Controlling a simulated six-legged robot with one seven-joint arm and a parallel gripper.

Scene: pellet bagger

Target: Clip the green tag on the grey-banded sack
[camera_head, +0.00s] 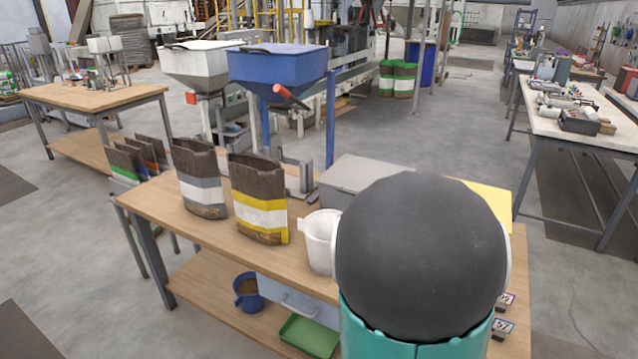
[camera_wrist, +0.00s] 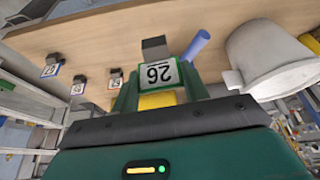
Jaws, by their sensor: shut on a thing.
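The grey-banded sack (camera_head: 201,188) is brown with a white and grey band and stands upright, open-topped, on the wooden bench, left of the yellow-banded sack (camera_head: 259,205). No tag shows on it. In the wrist view my gripper (camera_wrist: 160,92) is shut on a tag (camera_wrist: 158,74) with a white face numbered 26, a green edge and a dark grey clip. The wooden bench top lies behind the tag. My arm hides the gripper and the bench's right part in the head view.
A white tub (camera_head: 321,243) stands right of the sacks; it also shows in the wrist view (camera_wrist: 272,62). Several other tags (camera_wrist: 50,70) lie on the bench. A grey box (camera_head: 365,180) and a metal bracket (camera_head: 300,177) are behind.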

